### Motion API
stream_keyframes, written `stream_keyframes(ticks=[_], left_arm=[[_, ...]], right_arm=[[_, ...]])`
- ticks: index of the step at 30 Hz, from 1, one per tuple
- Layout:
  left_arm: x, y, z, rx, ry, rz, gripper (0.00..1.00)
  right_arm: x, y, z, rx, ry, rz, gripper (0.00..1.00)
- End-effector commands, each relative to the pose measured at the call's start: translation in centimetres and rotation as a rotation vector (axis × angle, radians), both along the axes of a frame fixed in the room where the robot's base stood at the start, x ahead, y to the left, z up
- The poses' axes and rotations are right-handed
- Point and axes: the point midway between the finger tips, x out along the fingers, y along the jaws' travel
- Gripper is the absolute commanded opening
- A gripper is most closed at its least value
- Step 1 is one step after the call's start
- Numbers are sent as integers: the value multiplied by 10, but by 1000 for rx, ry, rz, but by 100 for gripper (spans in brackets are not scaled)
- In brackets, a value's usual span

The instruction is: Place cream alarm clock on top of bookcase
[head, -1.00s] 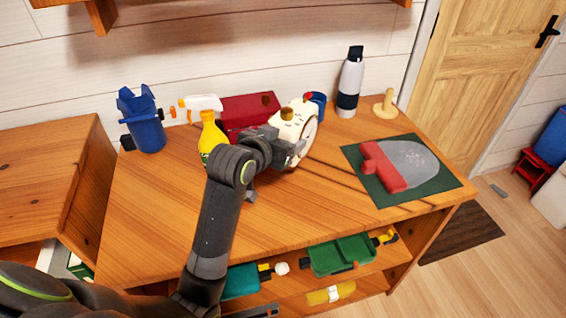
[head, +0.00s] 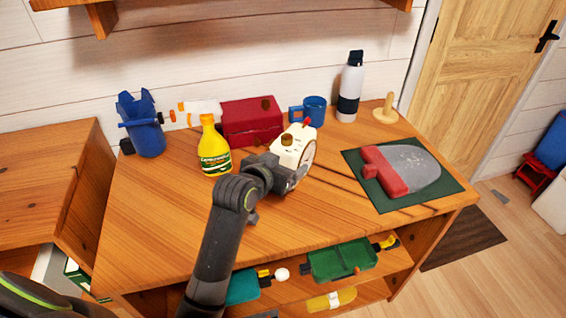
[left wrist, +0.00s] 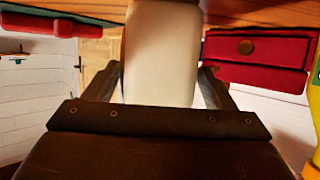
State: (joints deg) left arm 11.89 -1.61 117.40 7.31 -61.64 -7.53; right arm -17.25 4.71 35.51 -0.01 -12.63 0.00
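The cream alarm clock (head: 293,147) has a round white face turned to the right, a brown knob and a red part on top. My left gripper (head: 277,170) is shut on it, with the clock at or just above the bookcase top (head: 310,215); I cannot tell whether it touches. In the left wrist view, the pale clock body (left wrist: 160,50) sits between the two fingers of my left gripper (left wrist: 160,85), near the wood surface. The gripper hides part of the clock. My right gripper is not in view.
A red-handled trowel (head: 410,165) lies on a green mat (head: 449,186) at right. The front middle of the top is clear.

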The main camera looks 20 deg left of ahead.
Motion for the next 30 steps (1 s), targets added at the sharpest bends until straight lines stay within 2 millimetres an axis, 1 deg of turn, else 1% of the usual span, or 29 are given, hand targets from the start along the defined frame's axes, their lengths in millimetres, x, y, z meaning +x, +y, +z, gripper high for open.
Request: stream_keyframes(ticks=[1,2,9,12,14,17,27,30], left_arm=[[0,0,0,0,0,0,85],[0,0,0,0,0,0,87],[0,0,1,0,-1,0,87],[0,0,5,-1,-3,0,87],[-5,1,6,-1,-2,0,87],[-16,3,11,-1,-3,1,87],[-75,15,35,0,-2,1,87],[-89,17,41,0,-1,1,87]], right_arm=[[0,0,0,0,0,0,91],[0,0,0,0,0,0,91],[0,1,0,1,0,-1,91],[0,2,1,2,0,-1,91],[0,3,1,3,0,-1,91],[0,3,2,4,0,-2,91],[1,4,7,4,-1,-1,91],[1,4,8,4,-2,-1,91]])
